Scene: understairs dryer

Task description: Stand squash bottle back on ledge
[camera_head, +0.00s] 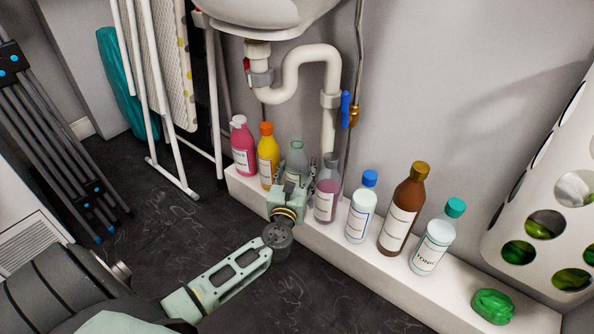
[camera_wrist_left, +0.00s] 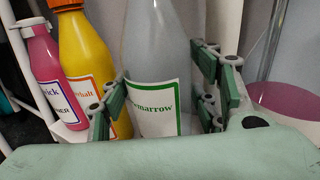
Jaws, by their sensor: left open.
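A clear grey bottle (camera_head: 297,157) with a white, green-edged label stands upright on the white ledge (camera_head: 395,277) below the sink pipe. Its label ends in "marrow" in the left wrist view (camera_wrist_left: 152,55). I cannot tell which bottle is the squash bottle. My left gripper (camera_head: 294,181) is open, its fingers on either side of the grey bottle's lower part. In the left wrist view the fingers (camera_wrist_left: 163,88) stand apart around it, with a gap at least on the right. The gripper hides the bottle's base in the head view. My right gripper is not in view.
Left of the grey bottle stand a yellow bottle (camera_head: 267,157) and a pink bottle (camera_head: 243,147). To the right stand a purple-filled flask (camera_head: 327,190), white (camera_head: 361,210), brown (camera_head: 403,213) and teal-capped (camera_head: 437,240) bottles, and a green lump (camera_head: 493,305). The pipe (camera_head: 331,110) rises behind.

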